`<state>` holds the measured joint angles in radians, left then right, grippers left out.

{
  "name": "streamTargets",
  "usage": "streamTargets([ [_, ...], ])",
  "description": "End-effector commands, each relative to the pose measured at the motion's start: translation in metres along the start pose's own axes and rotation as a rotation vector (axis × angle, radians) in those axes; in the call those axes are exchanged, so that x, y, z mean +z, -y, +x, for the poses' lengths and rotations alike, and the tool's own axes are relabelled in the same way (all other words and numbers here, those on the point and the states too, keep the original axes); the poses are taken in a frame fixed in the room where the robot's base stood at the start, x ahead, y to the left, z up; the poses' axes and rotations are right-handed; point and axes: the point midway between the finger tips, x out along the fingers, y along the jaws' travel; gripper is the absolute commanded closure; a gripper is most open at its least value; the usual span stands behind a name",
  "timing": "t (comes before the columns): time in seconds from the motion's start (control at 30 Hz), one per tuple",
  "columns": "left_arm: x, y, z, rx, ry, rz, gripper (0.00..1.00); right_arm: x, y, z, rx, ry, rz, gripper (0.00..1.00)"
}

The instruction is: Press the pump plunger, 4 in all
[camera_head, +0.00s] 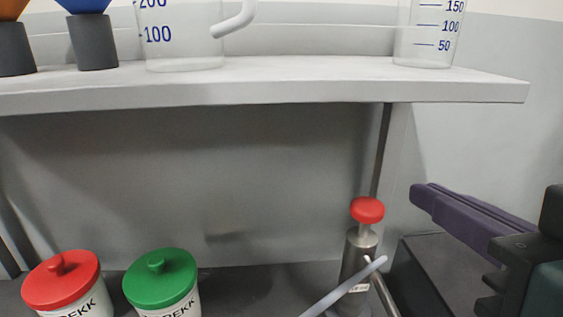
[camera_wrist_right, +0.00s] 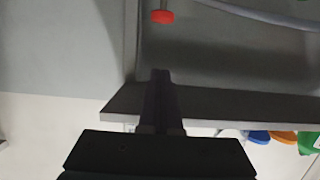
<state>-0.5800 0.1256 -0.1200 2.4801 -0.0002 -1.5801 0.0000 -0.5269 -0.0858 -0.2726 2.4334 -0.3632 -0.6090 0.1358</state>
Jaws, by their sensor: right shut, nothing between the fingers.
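The pump has a red plunger knob (camera_head: 367,209) on top of a metal body (camera_head: 357,252), standing under the shelf at the right. A pale grey tube (camera_head: 345,288) crosses in front of its lower part. My right gripper (camera_head: 418,193) is shut and empty. It shows to the right of the red knob, apart from it, at about the same picture height. In the right wrist view, the red knob (camera_wrist_right: 162,16) is at the top, beyond the gripper's fingertips (camera_wrist_right: 161,73). My left gripper is not in view.
A white shelf (camera_head: 270,82) runs above, holding clear measuring jugs (camera_head: 180,35) and dark holders with funnels. A red-lidded tub (camera_head: 62,280) and a green-lidded tub (camera_head: 160,278) stand at the lower left. A dark box (camera_head: 450,270) lies right of the pump.

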Motion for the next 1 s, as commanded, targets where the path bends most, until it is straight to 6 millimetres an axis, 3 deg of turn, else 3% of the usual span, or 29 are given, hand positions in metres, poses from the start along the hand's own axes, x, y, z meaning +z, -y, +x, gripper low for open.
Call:
streamTargets([
  [0.23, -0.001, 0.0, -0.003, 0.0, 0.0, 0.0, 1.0, -0.002, -0.001, 0.025, 0.001, -0.003, -0.002, 1.0],
  [0.6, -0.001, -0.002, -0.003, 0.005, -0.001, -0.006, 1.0, -0.001, -0.001, 0.103, 0.001, -0.001, -0.001, 1.0],
  [0.8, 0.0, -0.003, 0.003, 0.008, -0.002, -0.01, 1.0, 0.031, 0.0, 0.107, 0.0, 0.005, 0.0, 1.0],
  [1.0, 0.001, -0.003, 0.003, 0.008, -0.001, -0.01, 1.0, 0.04, 0.0, 0.109, 0.0, 0.002, 0.0, 1.0],
])
